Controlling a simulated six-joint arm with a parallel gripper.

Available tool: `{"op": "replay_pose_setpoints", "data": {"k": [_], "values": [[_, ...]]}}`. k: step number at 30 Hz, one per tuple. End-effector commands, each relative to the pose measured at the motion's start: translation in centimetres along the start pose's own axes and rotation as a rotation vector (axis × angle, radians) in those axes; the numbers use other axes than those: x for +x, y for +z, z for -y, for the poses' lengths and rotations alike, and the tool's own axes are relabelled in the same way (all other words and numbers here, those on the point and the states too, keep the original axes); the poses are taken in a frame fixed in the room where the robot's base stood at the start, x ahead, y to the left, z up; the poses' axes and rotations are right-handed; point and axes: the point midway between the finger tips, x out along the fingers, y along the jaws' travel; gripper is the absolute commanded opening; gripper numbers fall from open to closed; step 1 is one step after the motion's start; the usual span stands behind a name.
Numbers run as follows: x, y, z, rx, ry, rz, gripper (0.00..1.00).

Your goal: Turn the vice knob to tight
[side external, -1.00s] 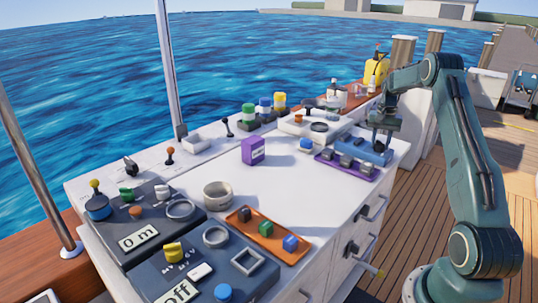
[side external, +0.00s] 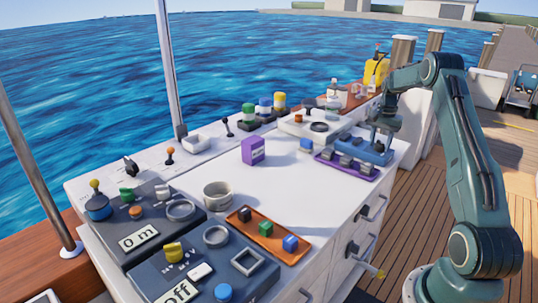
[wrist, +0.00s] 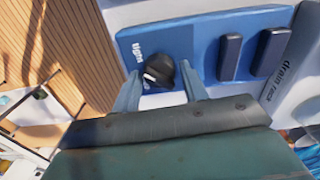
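The vice knob (wrist: 159,70) is a black round knob on the blue vice panel (wrist: 190,28) in the wrist view. The word "tight" is printed on the panel beside it, at its upper left. My gripper (wrist: 160,80) has its two fingers apart, one on each side of the knob, with a small gap at the right finger. I cannot tell whether the left finger touches it. In the side view my gripper (side external: 381,145) is down at the right end of the blue vice panel (side external: 352,146), hiding the knob there.
Two dark blue upright blocks (wrist: 230,57) stand to the right of the knob. A purple drain rack (side external: 345,168) holding dark blocks lies just in front of the panel. A purple box (side external: 252,151) stands on the white counter (side external: 290,195), whose middle is clear.

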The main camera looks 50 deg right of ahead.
Motion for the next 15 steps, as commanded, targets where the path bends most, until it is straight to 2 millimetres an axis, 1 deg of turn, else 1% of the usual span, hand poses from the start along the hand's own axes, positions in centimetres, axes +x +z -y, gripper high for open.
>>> {"op": "replay_pose_setpoints", "data": {"k": [1, 2, 11, 15], "values": [[-0.01, -0.01, -0.01, 0.000, 0.000, 0.000, 0.54], [0.01, 0.00, -0.01, 0.000, 0.000, 0.000, 0.56], [0.07, 0.05, -0.04, -0.001, 0.002, 0.003, 0.56], [-0.35, 0.03, -0.02, -0.001, 0.001, 0.002, 0.56]]}}
